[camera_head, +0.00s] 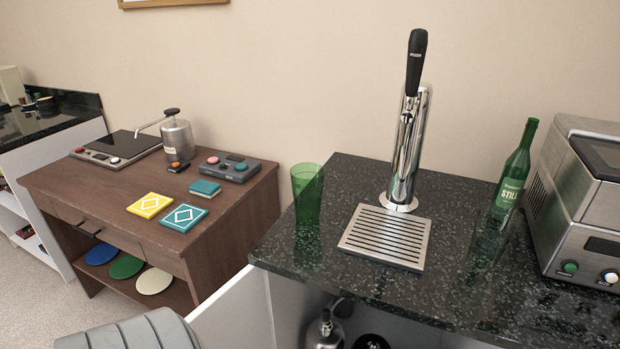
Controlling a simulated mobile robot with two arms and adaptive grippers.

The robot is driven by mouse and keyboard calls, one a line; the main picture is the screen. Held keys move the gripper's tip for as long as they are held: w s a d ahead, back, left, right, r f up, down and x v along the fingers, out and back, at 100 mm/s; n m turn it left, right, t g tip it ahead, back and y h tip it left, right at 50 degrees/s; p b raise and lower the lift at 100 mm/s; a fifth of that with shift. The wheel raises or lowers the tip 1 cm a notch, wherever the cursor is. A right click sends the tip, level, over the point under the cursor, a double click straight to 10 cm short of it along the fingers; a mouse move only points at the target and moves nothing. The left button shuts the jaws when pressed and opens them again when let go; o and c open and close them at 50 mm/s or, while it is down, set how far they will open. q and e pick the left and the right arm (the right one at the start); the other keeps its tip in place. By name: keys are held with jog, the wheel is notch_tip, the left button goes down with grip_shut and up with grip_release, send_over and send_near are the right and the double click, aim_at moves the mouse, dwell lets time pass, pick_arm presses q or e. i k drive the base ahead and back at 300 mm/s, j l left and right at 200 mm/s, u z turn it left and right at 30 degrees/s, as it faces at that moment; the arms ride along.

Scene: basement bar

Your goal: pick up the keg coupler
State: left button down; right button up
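A metal fitting with a dark top (326,324) shows under the dark counter, inside the open cabinet at the bottom edge. It looks like the keg coupler on a rounded silver body (328,339), but it is small, shaded and cut off by the frame, so I cannot be sure. A dark hose seems to run near it. A black round thing (371,342) is partly visible to its right. Neither of my grippers is in view.
The speckled counter (340,190) overhangs the cabinet. A white panel (237,316), apparently its door, stands at left. On top are a green cup (307,192), tap tower (408,150), drip tray (385,237), green bottle (514,172) and metal machine (585,200). A brown table (100,187) stands left.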

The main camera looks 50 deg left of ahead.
aim_at(326, 326)
jog(key=k+u, duration=0.1)
jog(key=u, duration=1.25)
